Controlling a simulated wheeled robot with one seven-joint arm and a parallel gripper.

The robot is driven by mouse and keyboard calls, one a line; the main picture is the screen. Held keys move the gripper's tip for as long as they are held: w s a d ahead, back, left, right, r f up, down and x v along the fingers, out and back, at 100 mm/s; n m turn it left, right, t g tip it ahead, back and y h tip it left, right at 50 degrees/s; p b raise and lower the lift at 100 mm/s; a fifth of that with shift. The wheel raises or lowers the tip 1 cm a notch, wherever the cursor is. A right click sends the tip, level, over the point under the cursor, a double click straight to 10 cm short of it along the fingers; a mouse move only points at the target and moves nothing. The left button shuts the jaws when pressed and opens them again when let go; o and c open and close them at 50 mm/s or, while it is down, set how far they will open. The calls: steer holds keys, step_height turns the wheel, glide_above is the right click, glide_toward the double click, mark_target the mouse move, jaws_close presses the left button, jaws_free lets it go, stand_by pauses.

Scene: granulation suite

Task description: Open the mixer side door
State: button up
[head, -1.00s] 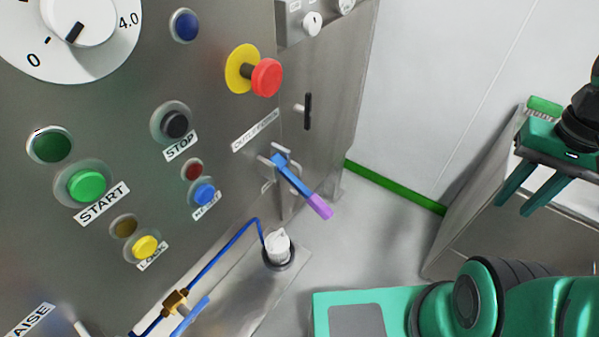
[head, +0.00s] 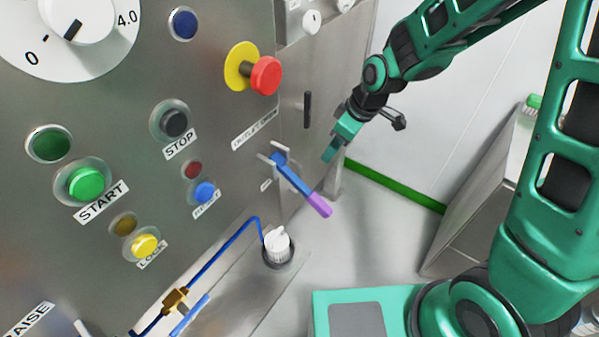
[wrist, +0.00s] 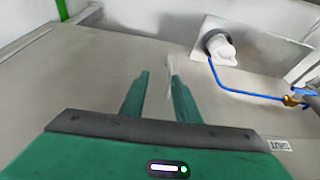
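The mixer's steel side panel (head: 335,75), which looks like the side door, stands at the right of the control face and appears closed. A narrow black upright piece (head: 307,110) is on it; I cannot tell if it is a handle or a slot. My gripper (head: 331,154) is right of and below this piece, pointing down. In the wrist view my gripper (wrist: 160,78) has its two fingers apart over the grey steel surface. A pale thin strip (wrist: 169,66) shows just beyond the fingertips; I cannot tell what it is. Nothing is visibly held.
A blue lever with a purple end (head: 302,186) sticks out left of my gripper. Below it are a white knob (head: 277,245) and a blue hose (head: 222,255). A red emergency button (head: 266,76) projects from the panel. A grey cabinet (head: 478,200) stands right; floor between is clear.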

steer(key=n, duration=0.2)
glide_toward(299, 173)
steer(key=d, duration=0.1)
steer(key=shift+y, duration=0.4)
steer(key=x, duration=1.1)
steer(key=shift+w+f, duration=0.1)
steer(key=shift+w, duration=0.15)
jaws_close()
